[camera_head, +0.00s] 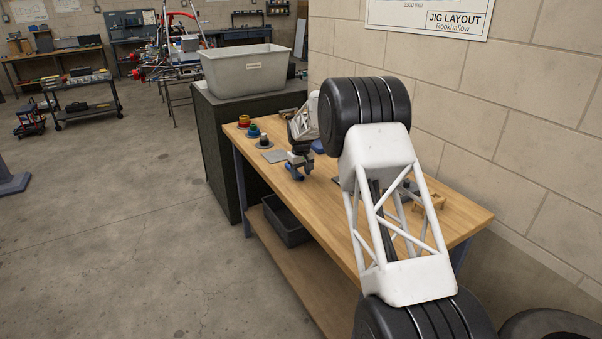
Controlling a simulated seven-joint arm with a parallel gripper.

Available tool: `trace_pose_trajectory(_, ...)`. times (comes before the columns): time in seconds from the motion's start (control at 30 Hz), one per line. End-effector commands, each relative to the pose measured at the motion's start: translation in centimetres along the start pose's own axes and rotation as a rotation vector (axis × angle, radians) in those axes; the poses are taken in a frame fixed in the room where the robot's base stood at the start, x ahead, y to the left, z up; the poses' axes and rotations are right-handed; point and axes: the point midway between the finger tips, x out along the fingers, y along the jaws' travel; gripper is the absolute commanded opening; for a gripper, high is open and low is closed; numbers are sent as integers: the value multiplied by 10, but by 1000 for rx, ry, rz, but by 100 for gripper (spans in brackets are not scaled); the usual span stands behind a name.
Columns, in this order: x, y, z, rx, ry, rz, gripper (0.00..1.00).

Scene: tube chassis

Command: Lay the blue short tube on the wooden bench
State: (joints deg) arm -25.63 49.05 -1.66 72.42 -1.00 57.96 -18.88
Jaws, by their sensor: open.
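The wooden bench (322,203) stands against the block wall, with much of its right half hidden behind my arm. My gripper (297,173) points down, open, close over the bench top near its front edge. Blue parts show at its fingertips; I cannot tell whether they are fingers or a tube. A second small blue piece (318,146) shows behind the gripper, partly hidden by my arm. I cannot tell whether either is the blue short tube. No held object can be made out.
Round stands with colored rings, orange-red (244,121), green-blue (254,130) and white (264,140), are at the bench's left end, near a grey plate (275,156). A wooden fixture (431,201) is at right. A grey bin (247,72) tops the dark cabinet.

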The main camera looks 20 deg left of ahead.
Motion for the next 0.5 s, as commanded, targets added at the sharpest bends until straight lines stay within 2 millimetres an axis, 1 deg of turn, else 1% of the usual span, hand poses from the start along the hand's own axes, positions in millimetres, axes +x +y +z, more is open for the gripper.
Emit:
trace_pose_trajectory(0.17,-6,0,0,0,0,0,51)
trace_pose_trajectory(0.27,-14,0,0,0,1,0,51)
trace_pose_trajectory(0.5,-45,0,0,0,2,1,51)
